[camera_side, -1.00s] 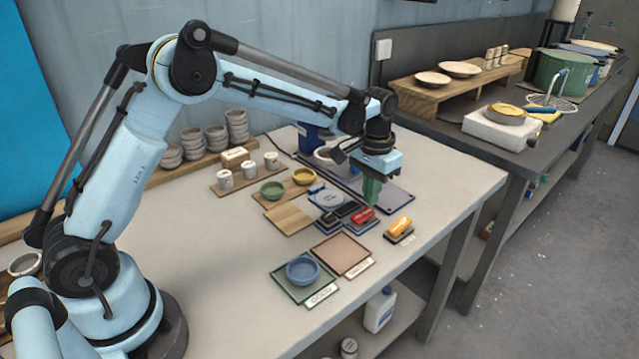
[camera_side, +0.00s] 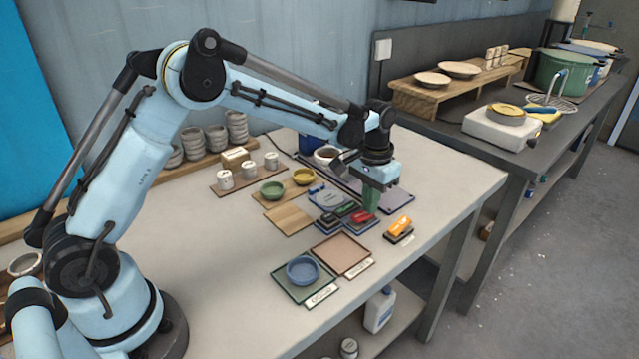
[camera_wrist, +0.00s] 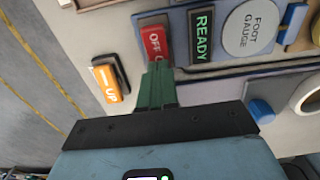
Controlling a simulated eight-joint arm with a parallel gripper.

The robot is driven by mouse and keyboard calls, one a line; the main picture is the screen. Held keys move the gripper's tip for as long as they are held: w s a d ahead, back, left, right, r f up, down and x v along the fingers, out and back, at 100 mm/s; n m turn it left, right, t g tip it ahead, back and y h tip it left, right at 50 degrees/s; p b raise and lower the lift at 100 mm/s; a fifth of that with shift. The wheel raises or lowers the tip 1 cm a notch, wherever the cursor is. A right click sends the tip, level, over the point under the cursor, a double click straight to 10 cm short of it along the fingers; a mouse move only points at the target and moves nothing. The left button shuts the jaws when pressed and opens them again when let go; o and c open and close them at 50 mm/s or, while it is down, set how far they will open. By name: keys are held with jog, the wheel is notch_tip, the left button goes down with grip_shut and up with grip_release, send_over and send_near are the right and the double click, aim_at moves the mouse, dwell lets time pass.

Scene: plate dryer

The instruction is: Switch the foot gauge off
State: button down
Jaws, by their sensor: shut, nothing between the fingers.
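The foot gauge has a round grey disc labelled FOOT GAUGE (camera_wrist: 250,27), seen also in the side view (camera_side: 328,198). Beside it a dark display (camera_wrist: 202,34) shows READY in lit green letters. Next to that is a red rocker switch (camera_wrist: 153,39) marked OFF, also visible in the side view (camera_side: 360,217). My gripper's green fingers (camera_wrist: 158,68) are shut and empty. Their tips overlap the near end of the red switch in the wrist view; I cannot tell whether they touch. In the side view my gripper (camera_side: 371,207) points down over the switch.
An orange switch (camera_wrist: 107,82) marked UP stands just beside the fingers, and in the side view (camera_side: 399,227) it is near the table edge. A blue bowl (camera_side: 302,270) and a brown mat (camera_side: 341,254) lie in front. Small bowls and cups stand behind.

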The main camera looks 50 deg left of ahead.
jog(key=shift+s, duration=0.2)
jog(key=shift+s+r, duration=0.35)
jog(key=shift+s, duration=0.2)
notch_tip(320, 180, up, 14)
jog(key=w, duration=0.2)
jog(key=shift+w+f, duration=0.15)
jog(key=shift+w, duration=0.25)
